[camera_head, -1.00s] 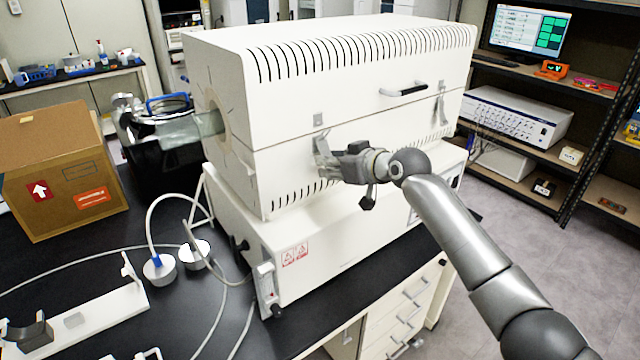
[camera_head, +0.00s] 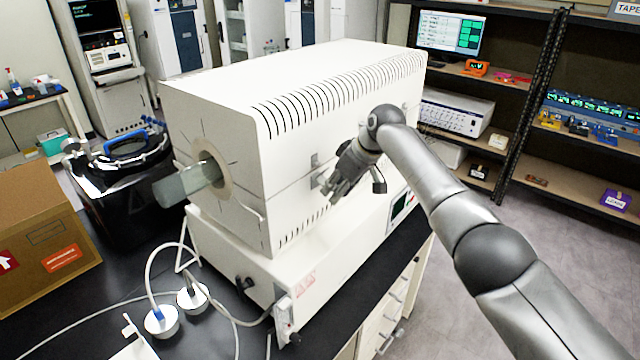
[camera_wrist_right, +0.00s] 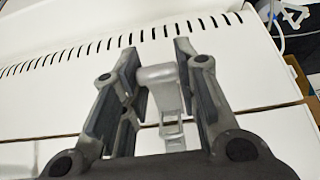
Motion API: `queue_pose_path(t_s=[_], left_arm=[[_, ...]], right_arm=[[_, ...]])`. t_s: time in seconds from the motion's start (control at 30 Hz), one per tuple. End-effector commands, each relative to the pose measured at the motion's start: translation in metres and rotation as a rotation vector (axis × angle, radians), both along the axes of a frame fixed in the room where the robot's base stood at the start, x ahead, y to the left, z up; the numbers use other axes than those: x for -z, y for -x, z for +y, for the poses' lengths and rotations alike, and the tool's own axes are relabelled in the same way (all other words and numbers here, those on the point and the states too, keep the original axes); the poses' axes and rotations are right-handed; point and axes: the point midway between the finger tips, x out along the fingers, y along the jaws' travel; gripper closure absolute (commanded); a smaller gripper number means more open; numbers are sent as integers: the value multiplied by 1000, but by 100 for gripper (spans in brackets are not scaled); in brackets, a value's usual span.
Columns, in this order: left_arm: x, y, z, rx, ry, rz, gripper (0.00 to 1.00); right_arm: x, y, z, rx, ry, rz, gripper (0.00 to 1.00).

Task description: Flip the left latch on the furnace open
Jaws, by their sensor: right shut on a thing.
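The furnace (camera_head: 228,125) is a white box with slotted vents and a horizontal seam along its front. Its left latch is mostly hidden behind my gripper in the head view; a small metal plate (camera_head: 315,160) shows above the seam. My right gripper (camera_head: 332,190) is at the latch, fingers pointing down and left. My left gripper is not in view.
A glass tube (camera_head: 188,184) sticks out of the furnace's left end. Two white capped pieces with hoses (camera_head: 162,320) lie on the black bench. A cardboard box (camera_head: 40,235) stands at left. Shelves with instruments (camera_head: 455,112) stand at right.

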Motion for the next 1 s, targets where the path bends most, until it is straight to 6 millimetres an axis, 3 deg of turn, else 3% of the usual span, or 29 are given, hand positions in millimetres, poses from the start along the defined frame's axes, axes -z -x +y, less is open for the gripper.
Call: queue_pose_path(t_s=[0.5,0.53,0.6,1.0], left_arm=[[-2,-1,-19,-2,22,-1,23],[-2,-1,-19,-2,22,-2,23],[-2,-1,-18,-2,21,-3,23],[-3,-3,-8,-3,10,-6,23]], right_arm=[[2,2,-6,-6,18,20,100],[2,2,-6,-5,19,20,70],[2,2,-6,-5,19,20,61],[-3,1,-7,-4,17,15,59]])
